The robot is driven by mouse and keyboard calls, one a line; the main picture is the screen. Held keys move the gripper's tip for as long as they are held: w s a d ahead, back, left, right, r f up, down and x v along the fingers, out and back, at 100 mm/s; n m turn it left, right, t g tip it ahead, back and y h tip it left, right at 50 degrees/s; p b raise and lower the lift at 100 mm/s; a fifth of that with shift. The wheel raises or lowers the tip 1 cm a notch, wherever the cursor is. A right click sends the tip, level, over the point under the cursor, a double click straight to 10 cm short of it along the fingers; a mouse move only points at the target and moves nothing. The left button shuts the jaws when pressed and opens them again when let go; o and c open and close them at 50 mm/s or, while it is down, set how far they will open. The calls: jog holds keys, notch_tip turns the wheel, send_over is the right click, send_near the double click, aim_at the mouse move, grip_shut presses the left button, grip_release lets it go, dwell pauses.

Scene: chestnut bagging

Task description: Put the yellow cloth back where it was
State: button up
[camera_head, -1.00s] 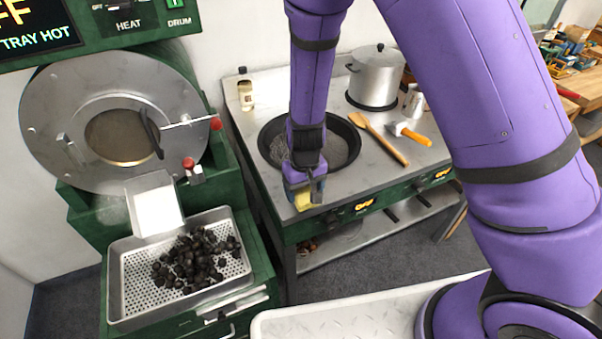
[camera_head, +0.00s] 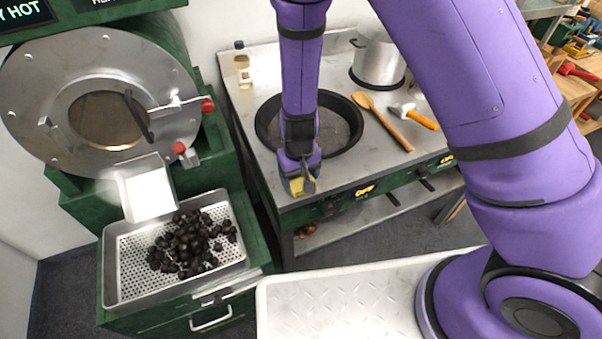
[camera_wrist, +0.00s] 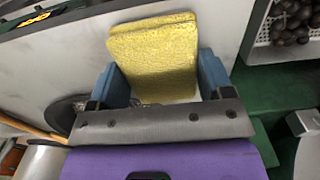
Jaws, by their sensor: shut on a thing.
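My gripper (camera_head: 303,191) is shut on the yellow cloth (camera_wrist: 155,58), seen as a folded, textured pad between its two blue fingers in the wrist view. In the head view only a small part of the cloth (camera_head: 296,186) shows under the gripper. The gripper is at the front edge of the stove top (camera_head: 262,177), in front of the dark pan (camera_head: 350,135). Whether the cloth touches the stove top cannot be told.
A wooden spoon (camera_head: 385,122), an orange-handled tool (camera_head: 423,120) and a steel pot (camera_head: 378,62) stand or lie right of the pan. The roaster's perforated tray (camera_head: 125,290) holds dark chestnuts (camera_head: 187,243) at left. A small jar (camera_head: 243,68) stands at the back.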

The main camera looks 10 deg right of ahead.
aim_at(299, 177)
jog(key=o, duration=0.8)
jog(key=shift+f, duration=0.1)
notch_tip(299, 177, up, 12)
jog(key=shift+r, duration=0.15)
